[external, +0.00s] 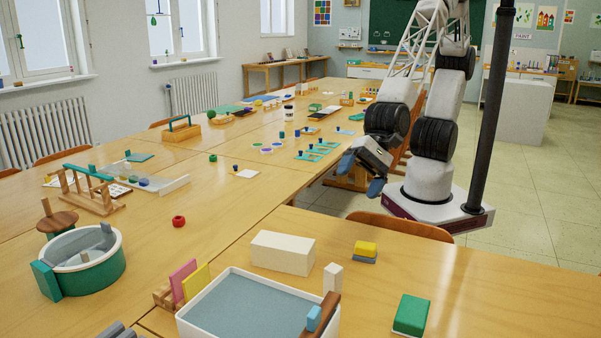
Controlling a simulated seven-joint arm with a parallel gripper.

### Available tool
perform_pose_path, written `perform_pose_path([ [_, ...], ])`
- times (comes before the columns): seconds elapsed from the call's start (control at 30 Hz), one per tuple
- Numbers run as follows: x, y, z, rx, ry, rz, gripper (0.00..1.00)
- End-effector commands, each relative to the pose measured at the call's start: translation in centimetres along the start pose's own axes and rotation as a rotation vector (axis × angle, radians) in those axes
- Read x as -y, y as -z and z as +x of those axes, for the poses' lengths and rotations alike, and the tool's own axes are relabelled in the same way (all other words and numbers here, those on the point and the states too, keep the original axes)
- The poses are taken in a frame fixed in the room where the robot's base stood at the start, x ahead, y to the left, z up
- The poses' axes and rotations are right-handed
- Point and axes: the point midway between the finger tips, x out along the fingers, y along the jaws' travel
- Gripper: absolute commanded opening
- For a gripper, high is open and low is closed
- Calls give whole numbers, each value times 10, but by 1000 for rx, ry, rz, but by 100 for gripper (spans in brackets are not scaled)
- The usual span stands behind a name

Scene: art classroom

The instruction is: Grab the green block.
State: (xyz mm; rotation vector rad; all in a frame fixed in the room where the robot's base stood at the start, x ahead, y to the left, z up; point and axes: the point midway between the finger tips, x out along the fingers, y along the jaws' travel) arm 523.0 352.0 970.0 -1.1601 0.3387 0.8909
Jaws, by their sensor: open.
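A green block (411,314) lies flat on the near wooden table, at the lower right of the external view. Its lower edge shows a thin pale layer, and nothing stands right against it. My gripper (361,175) hangs at the end of my arm near the middle of the view, its two blue fingertips apart. It is well above and behind the block in the picture, with nothing visible between the fingers. A teal-green block (45,281) leans against the round tub at the left.
A long cream block (283,253), a small white block (333,277) and a yellow block (366,248) on a grey one stand left of the green block. A white-rimmed tray (191,320) holds a grey-blue surface. A chair back (399,226) stands behind the table. Table right of the green block is clear.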

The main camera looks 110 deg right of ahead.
Motion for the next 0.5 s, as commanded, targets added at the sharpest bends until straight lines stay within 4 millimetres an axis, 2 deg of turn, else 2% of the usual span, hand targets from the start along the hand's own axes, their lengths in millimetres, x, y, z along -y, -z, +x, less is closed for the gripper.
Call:
perform_pose_path([
  [0.03,-12,-10,14,21,7,51,96],
  [0.2,-48,-40,51,98,35,255,96],
  [0.5,-125,-86,104,249,41,617,96],
])
